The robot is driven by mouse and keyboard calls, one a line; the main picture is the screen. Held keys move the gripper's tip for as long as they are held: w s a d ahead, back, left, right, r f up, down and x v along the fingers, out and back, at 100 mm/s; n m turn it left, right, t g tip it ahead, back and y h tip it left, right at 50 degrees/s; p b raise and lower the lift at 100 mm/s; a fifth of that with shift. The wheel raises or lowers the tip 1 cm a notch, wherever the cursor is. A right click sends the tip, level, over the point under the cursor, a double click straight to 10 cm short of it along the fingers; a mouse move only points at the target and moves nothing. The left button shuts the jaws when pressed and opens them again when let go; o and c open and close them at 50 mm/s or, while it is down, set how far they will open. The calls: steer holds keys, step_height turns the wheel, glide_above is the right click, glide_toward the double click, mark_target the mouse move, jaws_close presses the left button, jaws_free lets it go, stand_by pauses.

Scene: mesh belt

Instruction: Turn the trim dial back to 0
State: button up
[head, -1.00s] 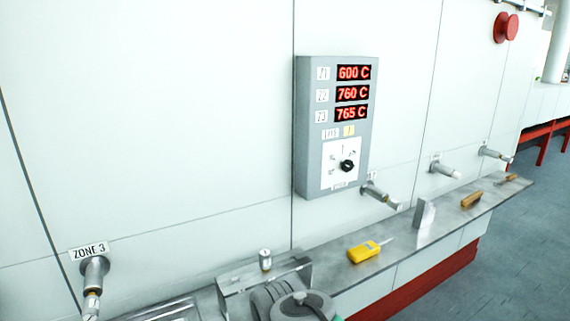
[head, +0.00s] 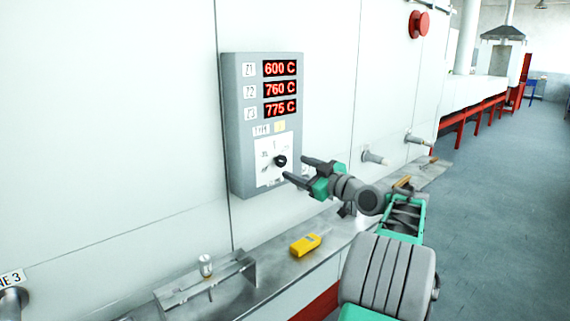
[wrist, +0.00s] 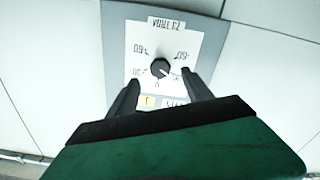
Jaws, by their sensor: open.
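The trim dial is a small black knob (head: 280,160) on a white plate (head: 264,172) low on the grey control box (head: 240,130). In the wrist view, the plate appears upside down, with the knob (wrist: 160,68) near its centre. A pale mark on the knob seems to point to the lower right there, off the 0 at the bottom. My gripper (head: 294,168) is open just in front of the plate. In the wrist view its fingertips (wrist: 161,78) lie either side of and slightly below the knob; contact is not visible.
The box's red displays (head: 280,89) read 600, 760 and 775 C. A yellow handheld meter (head: 305,245) and a small metal cylinder (head: 205,265) are on or by the metal ledge (head: 270,270). Pipe stubs (head: 376,158) jut from the wall, and a red button (head: 418,24) is higher up.

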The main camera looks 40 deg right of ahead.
mark_target(283, 162)
steer(key=w+p, duration=0.1)
steer(key=w, duration=0.5)
steer(key=shift+w+a, duration=0.1)
steer(key=shift+w, duration=0.1)
steer(key=shift+c, duration=0.3)
jaws_close()
